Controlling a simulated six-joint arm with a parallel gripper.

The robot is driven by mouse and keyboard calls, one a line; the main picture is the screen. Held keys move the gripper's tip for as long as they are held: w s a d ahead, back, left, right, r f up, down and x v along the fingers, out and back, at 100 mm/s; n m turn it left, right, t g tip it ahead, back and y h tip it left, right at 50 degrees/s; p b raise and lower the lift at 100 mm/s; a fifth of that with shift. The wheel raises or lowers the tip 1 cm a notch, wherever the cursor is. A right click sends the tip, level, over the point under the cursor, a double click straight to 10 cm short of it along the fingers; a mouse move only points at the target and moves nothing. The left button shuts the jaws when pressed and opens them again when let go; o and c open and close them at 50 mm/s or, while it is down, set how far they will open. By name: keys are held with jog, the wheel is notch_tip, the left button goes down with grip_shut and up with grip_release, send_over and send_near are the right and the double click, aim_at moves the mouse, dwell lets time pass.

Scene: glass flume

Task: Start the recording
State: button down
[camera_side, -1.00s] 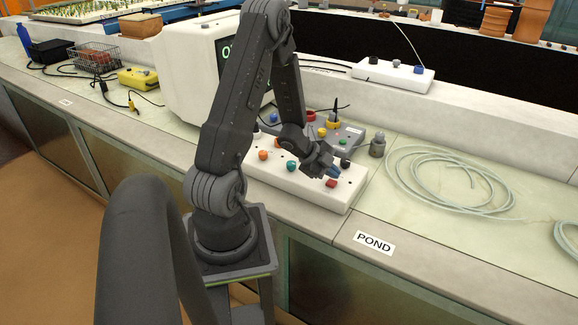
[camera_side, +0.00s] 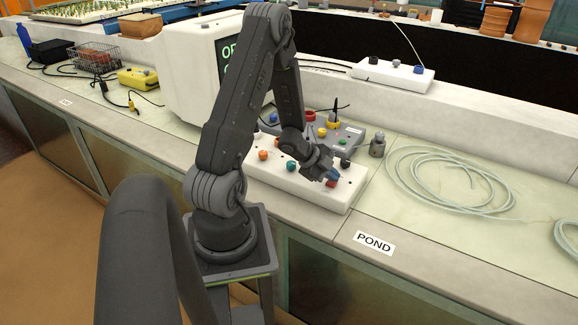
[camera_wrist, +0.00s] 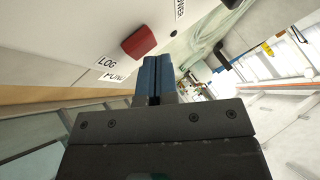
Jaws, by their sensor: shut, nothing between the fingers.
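A white control box (camera_side: 312,195) lies on the bench with several coloured knobs or buttons on its top. Its red button (camera_side: 331,185) is near the front right end. My gripper (camera_side: 332,177) is shut and empty, its blue fingertips just above or beside the red button. In the wrist view the shut blue fingers (camera_wrist: 158,68) point at the white surface, right of the red button (camera_wrist: 139,42). A label reading LOG (camera_wrist: 107,62) is beside that button. I cannot tell whether the fingertips touch anything.
A grey box (camera_side: 345,133) with coloured buttons stands behind the white one. A monitor (camera_side: 190,75) with green text is at the left. A grey metal fitting (camera_side: 377,146) and coiled clear hose (camera_side: 450,182) lie to the right. A POND label (camera_side: 374,243) is on the front edge.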

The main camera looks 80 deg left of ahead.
aim_at(331, 183)
jog(key=shift+f, duration=0.3)
jog(key=shift+r, duration=1)
jog(key=shift+r, duration=3)
